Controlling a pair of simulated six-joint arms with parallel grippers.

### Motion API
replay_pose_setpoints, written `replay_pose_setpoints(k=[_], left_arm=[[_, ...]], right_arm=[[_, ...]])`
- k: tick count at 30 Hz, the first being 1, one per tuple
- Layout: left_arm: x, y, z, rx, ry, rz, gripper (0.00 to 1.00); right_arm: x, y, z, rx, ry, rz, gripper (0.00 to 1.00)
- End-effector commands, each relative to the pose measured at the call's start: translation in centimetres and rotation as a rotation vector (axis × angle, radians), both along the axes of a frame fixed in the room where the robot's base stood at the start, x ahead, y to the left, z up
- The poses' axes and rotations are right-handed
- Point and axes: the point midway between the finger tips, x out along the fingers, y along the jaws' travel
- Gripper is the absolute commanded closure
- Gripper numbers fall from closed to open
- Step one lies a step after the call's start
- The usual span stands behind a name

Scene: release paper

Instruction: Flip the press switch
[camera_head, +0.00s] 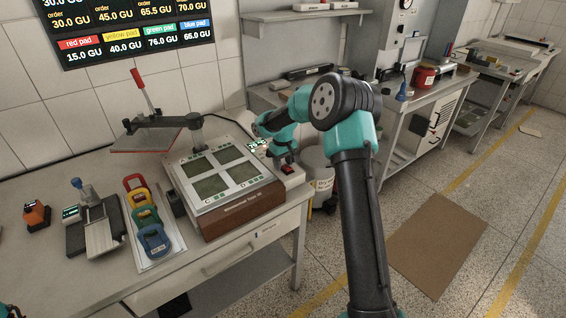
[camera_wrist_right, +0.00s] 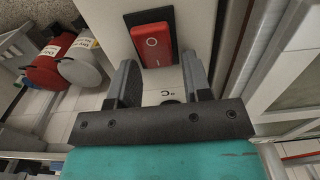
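The press (camera_head: 243,213) is a brown-sided box with a pale top plate and several dark square panels. Its red rocker switch (camera_head: 288,169) sits on the pale strip at its right edge. In the right wrist view the red switch (camera_wrist_right: 152,43) is in a black frame, with a circle and a line marked on it. My right gripper (camera_head: 287,160) is over the switch in the head view. In the right wrist view its two fingers (camera_wrist_right: 161,80) are apart, with nothing between them, just below the switch in the picture. My left gripper is not in view.
A raised plate on an arm with a red lever (camera_head: 139,82) stands behind the press. A tray of coloured handled pads (camera_head: 150,240), a scale (camera_head: 103,232) and an orange device (camera_head: 36,215) lie left of it. Bins (camera_head: 318,178) stand beyond the table's right edge.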

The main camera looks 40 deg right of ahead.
Motion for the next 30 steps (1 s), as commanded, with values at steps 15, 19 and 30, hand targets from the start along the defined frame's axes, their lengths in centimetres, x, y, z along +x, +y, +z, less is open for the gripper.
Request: replay_pose_setpoints(k=[15,19,30], left_arm=[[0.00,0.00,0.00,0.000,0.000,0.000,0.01],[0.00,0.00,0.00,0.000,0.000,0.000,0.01],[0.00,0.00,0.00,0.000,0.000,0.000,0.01]], right_arm=[[-0.01,-0.01,0.04,0.000,-0.003,0.000,0.94],[-0.09,-0.04,0.09,-0.001,-0.030,-0.001,0.94],[-0.59,-0.12,0.38,0.000,-0.218,-0.003,0.94]])
